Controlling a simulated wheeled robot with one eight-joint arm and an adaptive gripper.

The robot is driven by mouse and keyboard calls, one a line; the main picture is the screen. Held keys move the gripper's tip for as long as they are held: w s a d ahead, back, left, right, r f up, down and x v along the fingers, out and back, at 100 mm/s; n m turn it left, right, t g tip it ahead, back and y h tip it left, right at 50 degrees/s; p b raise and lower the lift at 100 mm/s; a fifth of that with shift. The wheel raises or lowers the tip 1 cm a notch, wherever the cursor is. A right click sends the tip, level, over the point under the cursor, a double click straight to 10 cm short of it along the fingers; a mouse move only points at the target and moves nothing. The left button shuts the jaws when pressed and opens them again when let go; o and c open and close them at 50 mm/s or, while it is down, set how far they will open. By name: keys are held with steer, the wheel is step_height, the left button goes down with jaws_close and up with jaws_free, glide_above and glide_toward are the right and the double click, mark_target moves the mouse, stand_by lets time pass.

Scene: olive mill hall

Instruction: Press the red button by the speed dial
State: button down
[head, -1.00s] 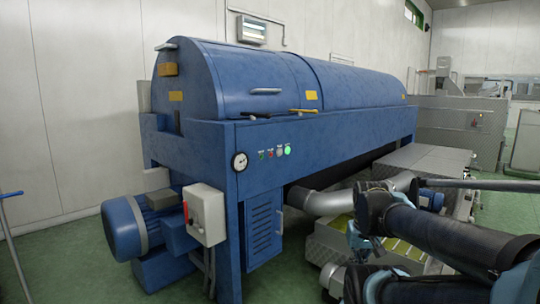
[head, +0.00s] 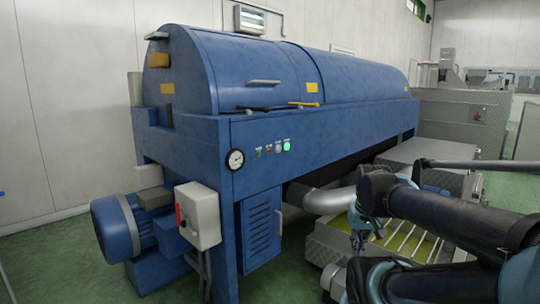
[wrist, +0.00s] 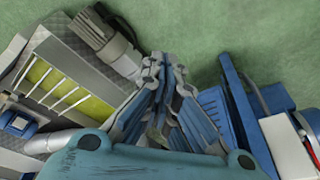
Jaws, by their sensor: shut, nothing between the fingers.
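The speed dial (head: 236,159) is a round white-faced gauge on the front of the blue machine (head: 330,132). The small red button (head: 268,150) sits to its right in a row of small buttons and lamps, between a dark green one and a grey one. My gripper hangs at the end of my arm at the right of the head view, well right of and lower than the button. In the wrist view my gripper (wrist: 164,62) is shut and empty, pointing over the green floor. The dial and red button are not visible in the wrist view.
A grey box with a red switch (head: 198,216) juts out at the machine's lower left, beside a blue motor (head: 118,228). A grey pipe (head: 322,198) and a tray with yellow-green contents and bars (head: 405,240) lie below and right of the panel. Green floor shows in front.

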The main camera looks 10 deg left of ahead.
mark_target(269, 151)
steer(key=w+a+r+n+t+y, duration=0.1)
steer(key=w+a+r, duration=0.3)
steer(key=w, duration=1.1)
steer(key=w+a+r+n+t+y, duration=0.1)
steer(key=w+a+r+t, duration=0.2)
steer(key=w+a, duration=0.8)
steer(key=w+a+r+n+t+y, duration=0.1)
steer(key=w+a+r+t, duration=0.2)
steer(key=w, duration=1.6)
steer(key=a+r, duration=0.4)
steer(key=shift+a+n+y, duration=0.3)
steer(key=shift+a+n, duration=0.1)
steer(key=shift+a, duration=0.1)
steer(key=w+a, duration=0.5)
steer(key=a, duration=0.1)
steer(key=shift+w+a, duration=0.15)
steer(key=shift+a, duration=0.2)
steer(key=shift+a, duration=0.15)
steer(key=shift+w+a+r, duration=0.1)
steer(key=shift+w+a, duration=0.05)
steer(key=shift+a, duration=0.05)
